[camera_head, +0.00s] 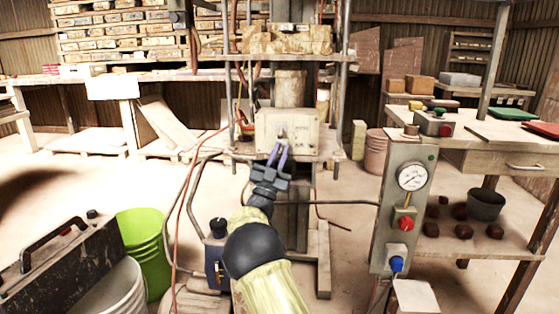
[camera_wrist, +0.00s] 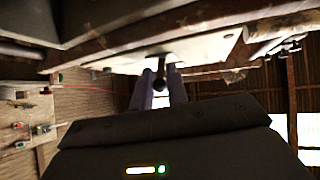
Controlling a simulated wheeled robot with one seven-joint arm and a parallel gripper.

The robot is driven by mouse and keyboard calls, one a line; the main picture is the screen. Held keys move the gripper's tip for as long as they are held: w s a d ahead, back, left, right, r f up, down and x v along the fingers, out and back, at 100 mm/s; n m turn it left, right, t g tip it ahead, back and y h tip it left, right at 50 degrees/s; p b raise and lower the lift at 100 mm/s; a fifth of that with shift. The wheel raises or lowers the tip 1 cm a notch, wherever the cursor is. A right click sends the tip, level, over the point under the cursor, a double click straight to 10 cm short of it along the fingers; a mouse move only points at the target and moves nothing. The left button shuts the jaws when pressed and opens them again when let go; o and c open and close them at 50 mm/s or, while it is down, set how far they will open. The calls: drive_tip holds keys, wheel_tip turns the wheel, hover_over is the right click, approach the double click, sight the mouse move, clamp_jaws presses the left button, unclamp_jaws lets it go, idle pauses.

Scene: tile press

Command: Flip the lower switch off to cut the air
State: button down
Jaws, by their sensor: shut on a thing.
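A pale switch panel (camera_head: 301,132) is mounted on the front of the press column in the head view.
A grey control post (camera_head: 393,245) at right carries a pressure gauge (camera_head: 412,177), a red knob (camera_head: 405,222) and a blue knob (camera_head: 397,264). A green bucket (camera_head: 143,240) stands at left. Hoses hang beside the press. A workbench (camera_head: 509,151) is at right.

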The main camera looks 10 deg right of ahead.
idle(0.4)
drive_tip(key=c, duration=1.7)
unclamp_jaws()
drive_tip(key=shift+w, duration=0.1)
drive_tip(key=shift+f, duration=0.15)
drive_tip(key=p+v, duration=0.2)
drive_tip(key=v, duration=0.5)
drive_tip(key=shift+a+f, duration=0.1)
drive_tip(key=shift+f, duration=0.05)
